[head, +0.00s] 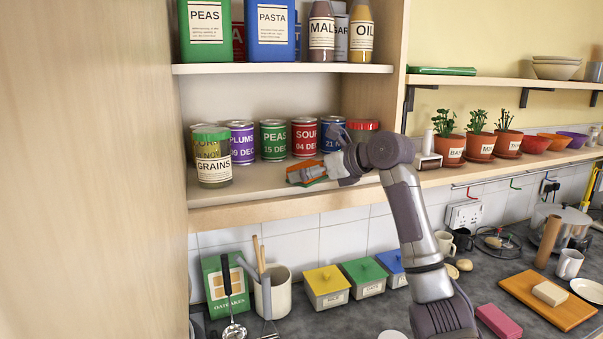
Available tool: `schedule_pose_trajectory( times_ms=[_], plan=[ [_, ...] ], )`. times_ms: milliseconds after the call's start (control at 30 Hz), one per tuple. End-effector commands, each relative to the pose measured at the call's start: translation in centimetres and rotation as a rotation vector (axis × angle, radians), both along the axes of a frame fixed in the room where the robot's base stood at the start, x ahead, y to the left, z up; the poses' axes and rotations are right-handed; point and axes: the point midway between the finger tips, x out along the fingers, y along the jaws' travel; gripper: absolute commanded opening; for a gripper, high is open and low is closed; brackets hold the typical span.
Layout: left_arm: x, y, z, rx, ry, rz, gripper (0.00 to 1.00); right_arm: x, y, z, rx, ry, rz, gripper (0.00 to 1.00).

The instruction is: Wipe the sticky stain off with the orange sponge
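My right gripper (311,174) reaches onto the lower cupboard shelf (285,195), its arm coming up from the bottom right. It appears shut on the orange sponge (306,164), whose orange edges and a greenish side show around the fingers. The sponge is at or just above the shelf surface, in front of the row of cans; I cannot tell whether it touches the shelf. No stain can be made out; the gripper and sponge hide part of the shelf. My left gripper is not in view.
A grains jar (213,158) stands at the shelf's front left. Several cans, including a plums can (240,142) and a soup can (304,137), line the back. The upper shelf (285,69) is overhead. A tall wooden panel (90,170) bounds the left.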

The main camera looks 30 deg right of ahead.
Motion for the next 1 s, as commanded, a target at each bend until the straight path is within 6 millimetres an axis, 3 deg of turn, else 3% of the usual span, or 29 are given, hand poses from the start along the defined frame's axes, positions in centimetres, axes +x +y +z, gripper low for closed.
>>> schedule_pose_trajectory(
  times_ms=[100, 400, 667, 1000],
  plan=[
    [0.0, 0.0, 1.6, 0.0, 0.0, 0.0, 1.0, 1.1, -0.2, 0.5, 0.002, 0.003, 0.0, 0.74],
    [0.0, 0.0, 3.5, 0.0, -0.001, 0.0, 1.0, 3.6, -0.9, 0.3, 0.002, 0.003, 0.0, 0.74],
    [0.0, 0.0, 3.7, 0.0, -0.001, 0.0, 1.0, 4.5, -1.1, 0.0, 0.0, 0.0, 0.0, 0.74],
    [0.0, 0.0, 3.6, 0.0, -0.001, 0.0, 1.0, 7.5, -1.8, -0.2, 0.003, 0.002, 0.0, 0.75]
  ],
)
